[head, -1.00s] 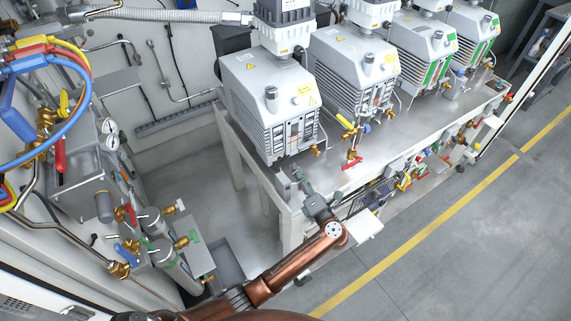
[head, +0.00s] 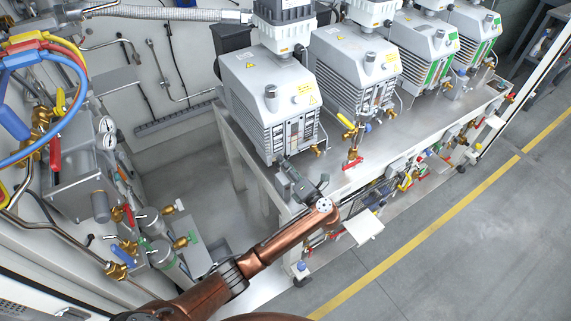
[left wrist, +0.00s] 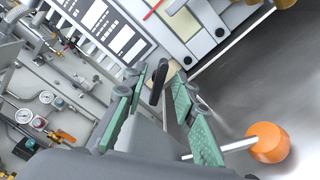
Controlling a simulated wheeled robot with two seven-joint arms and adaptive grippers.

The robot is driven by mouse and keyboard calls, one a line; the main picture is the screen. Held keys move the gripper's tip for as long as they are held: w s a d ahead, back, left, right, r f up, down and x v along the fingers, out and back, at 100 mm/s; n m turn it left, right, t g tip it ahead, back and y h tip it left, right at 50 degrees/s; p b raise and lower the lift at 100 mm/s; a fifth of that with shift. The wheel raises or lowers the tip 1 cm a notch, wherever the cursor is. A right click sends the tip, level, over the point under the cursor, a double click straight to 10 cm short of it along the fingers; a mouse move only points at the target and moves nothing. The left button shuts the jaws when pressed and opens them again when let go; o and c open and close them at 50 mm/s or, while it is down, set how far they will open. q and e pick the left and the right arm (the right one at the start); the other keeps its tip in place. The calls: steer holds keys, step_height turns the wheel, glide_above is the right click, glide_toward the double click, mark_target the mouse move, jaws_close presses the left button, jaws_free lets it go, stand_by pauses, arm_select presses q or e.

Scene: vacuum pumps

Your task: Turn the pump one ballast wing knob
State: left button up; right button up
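The nearest pump (head: 268,98), a light grey box with a dark vented front, stands on the bench; I take it as pump one. In the left wrist view, its front panel (left wrist: 112,28) fills the top. A narrow black upright piece (left wrist: 159,82), seemingly the ballast wing knob, shows between my finger pads; I cannot tell whether they touch it. My left gripper (left wrist: 161,77), with green pads, is open around that piece. In the head view, my left gripper (head: 287,168) is just below the pump's front lower edge, where the knob cannot be made out. My right gripper is not in view.
An orange round knob (left wrist: 268,143) on a pale rod is close to my right-hand finger in the wrist view. A brass valve with a red handle (head: 352,162) stands on the bench (head: 390,150). More pumps (head: 355,70) line up to the right.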

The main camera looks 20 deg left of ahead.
arm_select(q)
jaws_close()
stand_by(0.3)
steer(key=shift+n, duration=0.7)
steer(key=shift+r, duration=0.1)
